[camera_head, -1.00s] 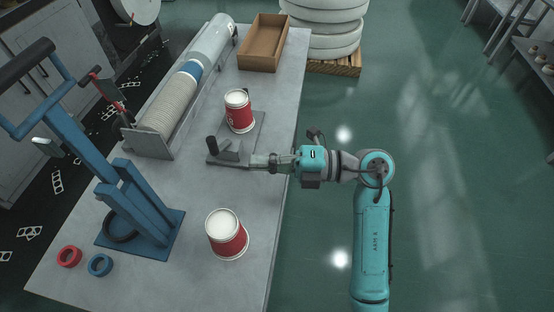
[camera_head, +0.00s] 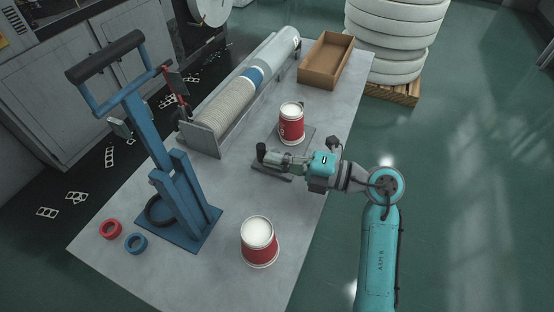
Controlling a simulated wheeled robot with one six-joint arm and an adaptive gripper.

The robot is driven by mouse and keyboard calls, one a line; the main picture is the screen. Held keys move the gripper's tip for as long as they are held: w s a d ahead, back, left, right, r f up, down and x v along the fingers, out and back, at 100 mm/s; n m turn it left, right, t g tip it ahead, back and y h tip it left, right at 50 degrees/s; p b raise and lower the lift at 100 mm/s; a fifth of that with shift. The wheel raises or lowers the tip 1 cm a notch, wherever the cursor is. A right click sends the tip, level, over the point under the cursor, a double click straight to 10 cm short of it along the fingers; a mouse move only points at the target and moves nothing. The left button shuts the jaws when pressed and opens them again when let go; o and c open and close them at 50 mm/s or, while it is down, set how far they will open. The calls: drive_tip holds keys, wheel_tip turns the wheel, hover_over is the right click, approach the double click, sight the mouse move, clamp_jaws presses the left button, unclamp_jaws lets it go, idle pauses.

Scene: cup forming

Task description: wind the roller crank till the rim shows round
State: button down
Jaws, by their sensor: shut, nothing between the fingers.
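A red-and-white cup (camera_head: 291,127) stands upright on the roller's grey base plate (camera_head: 308,135) near the table's right edge. The roller crank's black upright knob (camera_head: 262,152) stands at the near left of that base. My gripper (camera_head: 272,161) is shut, with its tip right beside the knob on its right side; I cannot tell whether they touch. The gripper hides part of the crank arm. The cup's rim is too small to judge for roundness. A second red-and-white cup (camera_head: 259,243) stands upright at the table's front.
A blue lever press (camera_head: 182,195) with a black handle stands at the left. A red ring (camera_head: 110,229) and a blue ring (camera_head: 136,243) lie beside it. A long cup-stack trough (camera_head: 205,137) and a brown open box (camera_head: 325,60) lie behind. The table (camera_head: 200,275) is bare at front.

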drive_tip(key=shift+a+m+t+h, duration=0.2)
drive_tip(key=shift+m+t, duration=0.2)
drive_tip(key=shift+t, duration=0.2)
drive_tip(key=shift+a+m+t+h, duration=0.2)
drive_tip(key=shift+m+t, duration=0.2)
drive_tip(key=shift+t, duration=0.2)
drive_tip(key=m+t+h, duration=0.1)
drive_tip(key=t, duration=0.1)
drive_tip(key=a+m+t+h, duration=0.1)
drive_tip(key=m+t, duration=0.1)
drive_tip(key=shift+a, duration=0.2)
drive_tip(key=shift+w, duration=0.15)
drive_tip(key=shift+x, duration=1.35)
